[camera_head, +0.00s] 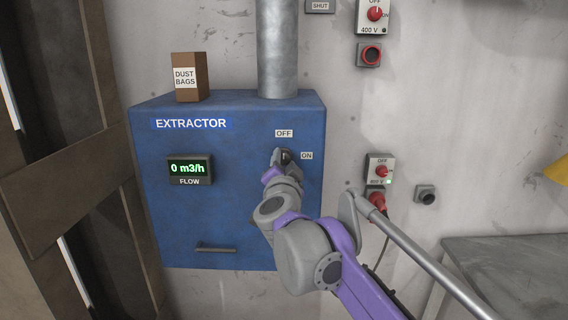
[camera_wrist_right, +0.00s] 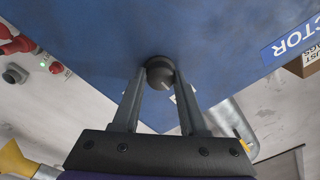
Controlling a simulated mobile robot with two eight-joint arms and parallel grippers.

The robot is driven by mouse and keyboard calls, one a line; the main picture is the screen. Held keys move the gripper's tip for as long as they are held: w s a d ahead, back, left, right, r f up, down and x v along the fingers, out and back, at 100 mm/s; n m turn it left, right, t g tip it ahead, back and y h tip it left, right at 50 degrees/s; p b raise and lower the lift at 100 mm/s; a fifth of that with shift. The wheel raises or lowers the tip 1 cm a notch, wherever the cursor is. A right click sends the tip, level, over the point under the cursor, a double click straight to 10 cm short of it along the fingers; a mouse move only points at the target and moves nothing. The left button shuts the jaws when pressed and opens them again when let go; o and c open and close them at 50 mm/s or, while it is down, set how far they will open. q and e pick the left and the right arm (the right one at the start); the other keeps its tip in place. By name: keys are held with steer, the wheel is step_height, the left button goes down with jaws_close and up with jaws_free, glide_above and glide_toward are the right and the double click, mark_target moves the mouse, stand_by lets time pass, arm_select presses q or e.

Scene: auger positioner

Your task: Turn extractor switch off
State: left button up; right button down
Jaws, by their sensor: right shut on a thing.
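The blue extractor box (camera_head: 230,235) is on the wall, with an EXTRACTOR label and a lit FLOW display (camera_head: 189,169) reading 0 m3/h. Its dark rotary switch (camera_head: 287,155) is at the upper right of the front, with an OFF label (camera_head: 284,133) above it and an ON label (camera_head: 307,155) to its right. My right gripper (camera_head: 278,157) is at the switch and hides part of it. In the wrist view the round switch knob (camera_wrist_right: 159,70) sits between the fingertips, which are shut on it. Its pointing direction is hard to tell. My left gripper is out of view.
A DUST BAGS box (camera_head: 190,80) stands on top of the extractor, beside a metal duct (camera_head: 277,50). A 400 V socket switch (camera_head: 380,168) with a red plug (camera_head: 377,199) is on the wall to the right. A grey bench (camera_head: 510,255) is at the lower right.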

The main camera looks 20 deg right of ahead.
steer(key=shift+r, duration=0.1)
stand_by(0.4)
steer(key=shift+c, duration=2.2)
jaws_free()
steer(key=b+v, duration=0.1)
steer(key=v, duration=0.9)
steer(key=shift+s, duration=0.4)
steer(key=shift+a, duration=0.15)
